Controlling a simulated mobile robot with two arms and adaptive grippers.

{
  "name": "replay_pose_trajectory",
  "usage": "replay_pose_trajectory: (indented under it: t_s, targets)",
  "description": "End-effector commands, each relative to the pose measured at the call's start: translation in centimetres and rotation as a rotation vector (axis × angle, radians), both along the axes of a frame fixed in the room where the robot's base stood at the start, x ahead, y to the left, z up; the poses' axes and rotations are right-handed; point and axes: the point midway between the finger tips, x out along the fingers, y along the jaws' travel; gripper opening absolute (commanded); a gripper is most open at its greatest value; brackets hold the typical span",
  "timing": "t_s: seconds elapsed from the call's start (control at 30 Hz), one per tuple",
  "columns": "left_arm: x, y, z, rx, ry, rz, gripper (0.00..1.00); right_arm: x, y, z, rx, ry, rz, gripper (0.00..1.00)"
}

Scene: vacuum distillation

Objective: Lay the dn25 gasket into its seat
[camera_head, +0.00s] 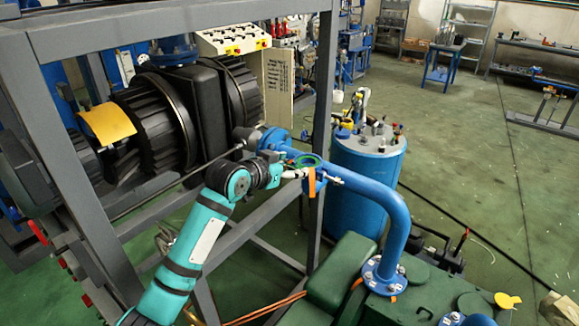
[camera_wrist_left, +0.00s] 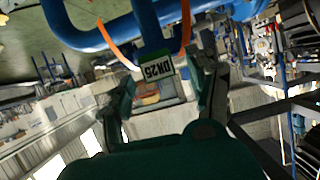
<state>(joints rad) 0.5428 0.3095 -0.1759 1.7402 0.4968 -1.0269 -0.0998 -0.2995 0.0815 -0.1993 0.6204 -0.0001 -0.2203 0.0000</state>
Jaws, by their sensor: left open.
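My left arm is teal, and its gripper (camera_head: 298,173) is beside the vertical flange stub on the blue pipe. In the left wrist view the left gripper's fingers (camera_wrist_left: 170,88) are apart. A white DN25 label (camera_wrist_left: 157,68) with a green edge shows between them, with nothing clearly gripped. A green ring (camera_head: 308,160) lies at the top of the stub; I cannot tell whether it is the gasket or part of the seat. An orange strip (camera_head: 311,183) hangs just below it. In the wrist view, orange loops (camera_wrist_left: 186,25) show beside the blue pipe (camera_wrist_left: 85,40). My right gripper is not in view.
The blue pipe (camera_head: 383,194) bends down to a bolted flange on the green machine (camera_head: 345,270). A blue drum (camera_head: 365,170) stands behind the pipe. Grey frame posts (camera_head: 325,120) stand close to the arm. The green floor at right is open.

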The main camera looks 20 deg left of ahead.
Motion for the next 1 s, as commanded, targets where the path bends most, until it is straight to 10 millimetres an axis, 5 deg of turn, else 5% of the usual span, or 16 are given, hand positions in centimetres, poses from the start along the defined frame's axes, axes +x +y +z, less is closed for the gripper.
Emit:
replay_pose_trajectory:
  t_s: [0.27,0.73,1.0]
  targets:
    - [-0.5,0.2,0.2,0.001,0.0,0.001,0.58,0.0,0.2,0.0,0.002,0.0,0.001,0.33]
    - [-8.4,2.8,3.6,0.003,-0.001,0.001,0.58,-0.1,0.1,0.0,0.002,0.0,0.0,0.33]
    - [-10.5,3.4,4.5,0.0,0.001,0.0,0.58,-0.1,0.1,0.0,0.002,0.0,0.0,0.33]
